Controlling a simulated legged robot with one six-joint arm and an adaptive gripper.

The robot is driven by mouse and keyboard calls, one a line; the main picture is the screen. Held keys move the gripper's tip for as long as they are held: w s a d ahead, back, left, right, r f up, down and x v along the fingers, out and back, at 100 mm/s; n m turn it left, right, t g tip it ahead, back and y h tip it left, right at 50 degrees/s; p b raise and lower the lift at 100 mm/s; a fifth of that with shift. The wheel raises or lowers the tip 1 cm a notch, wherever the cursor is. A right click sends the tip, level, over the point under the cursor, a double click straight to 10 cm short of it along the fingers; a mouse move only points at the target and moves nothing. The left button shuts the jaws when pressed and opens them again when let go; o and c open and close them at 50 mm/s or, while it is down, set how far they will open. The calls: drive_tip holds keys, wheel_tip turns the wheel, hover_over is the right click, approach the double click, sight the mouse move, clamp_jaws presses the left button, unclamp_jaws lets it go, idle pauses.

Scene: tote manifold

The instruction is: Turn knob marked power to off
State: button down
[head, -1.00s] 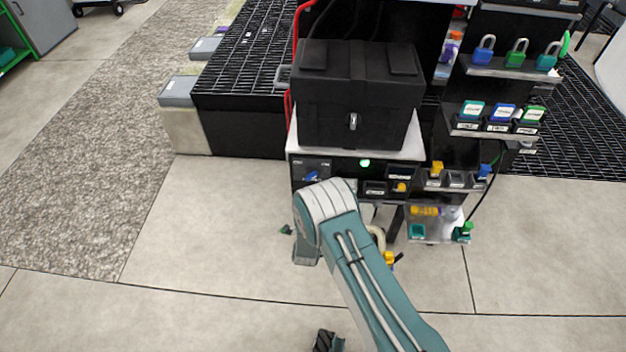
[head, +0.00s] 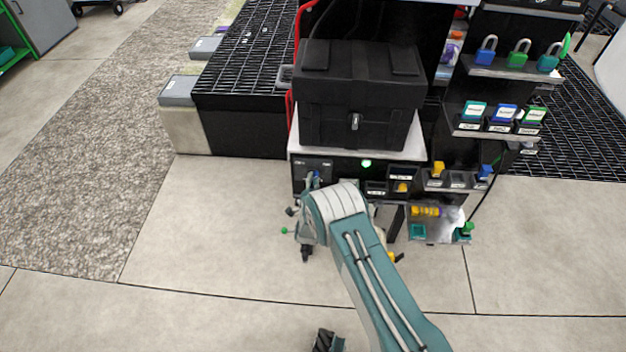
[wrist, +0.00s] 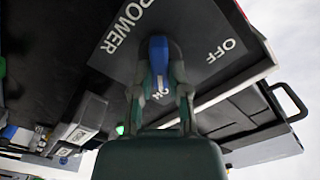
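The blue power knob (wrist: 158,52) sits on a dark panel marked POWER (wrist: 128,25) and OFF (wrist: 221,51) in the wrist view. The knob lies lengthwise up the picture, its lower end near a small ON marking (wrist: 160,92). The OFF marking is to its right. My gripper (wrist: 161,62) has one finger on each side of the knob, very close to it; whether they press on it I cannot tell. In the head view my gripper (head: 313,182) is at the left part of the cabinet front (head: 299,170), mostly hidden by my arm.
A black case (head: 358,90) stands on the cabinet top. A green light (head: 366,163) is on the cabinet front. To the right are shelves with padlocks (head: 486,49), labelled blocks (head: 503,112) and a tray with a yellow item (head: 425,211). The floor left of the cabinet is clear.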

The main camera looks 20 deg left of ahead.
drive_tip(key=shift+n, duration=0.3)
drive_tip(key=n, duration=1.7)
drive_tip(key=shift+s+a+f, duration=0.1)
drive_tip(key=shift+s+a, duration=0.05)
drive_tip(key=shift+a, duration=0.25)
drive_tip(key=shift+n, duration=0.3)
drive_tip(key=c, duration=0.6)
unclamp_jaws()
drive_tip(key=shift+a, duration=0.2)
drive_tip(key=shift+d, duration=0.15)
